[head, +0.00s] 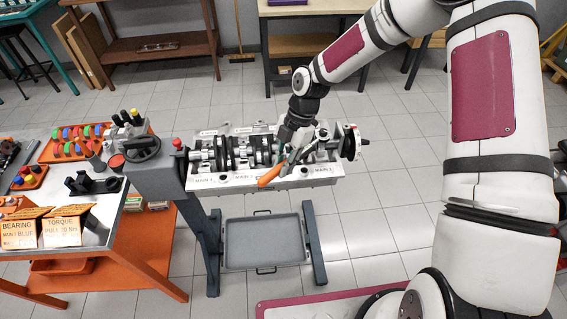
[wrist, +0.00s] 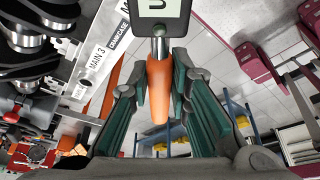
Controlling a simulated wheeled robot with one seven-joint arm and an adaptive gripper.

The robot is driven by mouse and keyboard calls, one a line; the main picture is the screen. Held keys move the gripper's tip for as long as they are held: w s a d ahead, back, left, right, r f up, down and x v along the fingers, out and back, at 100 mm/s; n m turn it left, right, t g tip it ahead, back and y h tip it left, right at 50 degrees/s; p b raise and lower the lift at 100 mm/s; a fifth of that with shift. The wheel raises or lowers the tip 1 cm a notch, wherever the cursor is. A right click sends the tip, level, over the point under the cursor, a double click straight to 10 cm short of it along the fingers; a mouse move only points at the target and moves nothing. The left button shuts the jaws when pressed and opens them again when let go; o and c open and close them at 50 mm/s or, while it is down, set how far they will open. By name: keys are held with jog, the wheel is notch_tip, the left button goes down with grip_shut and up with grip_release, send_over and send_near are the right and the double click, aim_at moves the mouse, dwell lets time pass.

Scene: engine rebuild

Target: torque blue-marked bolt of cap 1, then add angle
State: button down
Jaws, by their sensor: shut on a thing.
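My gripper (head: 288,136) is over the right half of the engine block (head: 312,172), which lies on a grey stand with its crankshaft on top. It is shut on a torque wrench with an orange handle (head: 270,176). In the wrist view the orange handle (wrist: 157,88) sits between the green fingers of my gripper (wrist: 159,76), with a display (wrist: 160,14) beyond it. The wrench's working end and what it touches cannot be made out. Cap 1 and its blue-marked bolt cannot be picked out; my gripper covers part of the block. A MAIN 3 label (wrist: 96,62) shows in the wrist view.
A bench at the left holds an orange tray of coloured pieces (head: 60,152) and two cards, one reading BEARING MAIN 1 BLUE (head: 20,232), one headed TORQUE (head: 64,226). The stand's handwheel (head: 142,148) is left of the block. An empty tray (head: 262,243) hangs below.

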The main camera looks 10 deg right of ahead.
jog(key=shift+w+a+m+t+b, duration=0.15)
jog(key=shift+w+a+m+b, duration=0.05)
jog(key=shift+w+a+m, duration=0.4)
jog(key=shift+w+a+m+t+b, duration=0.15)
jog(key=shift+w+a+m+b, duration=0.2)
jog(key=shift+w, duration=0.3)
dwell(2.9)
jog(key=shift+w+a+m+t+y, duration=0.15)
jog(key=shift+w+a+m, duration=0.05)
jog(key=shift+w+m, duration=0.3)
jog(key=shift+w+a+m+t+y, duration=0.2)
jog(key=shift+w+m, duration=0.15)
jog(key=shift+w, duration=0.25)
dwell(2.7)
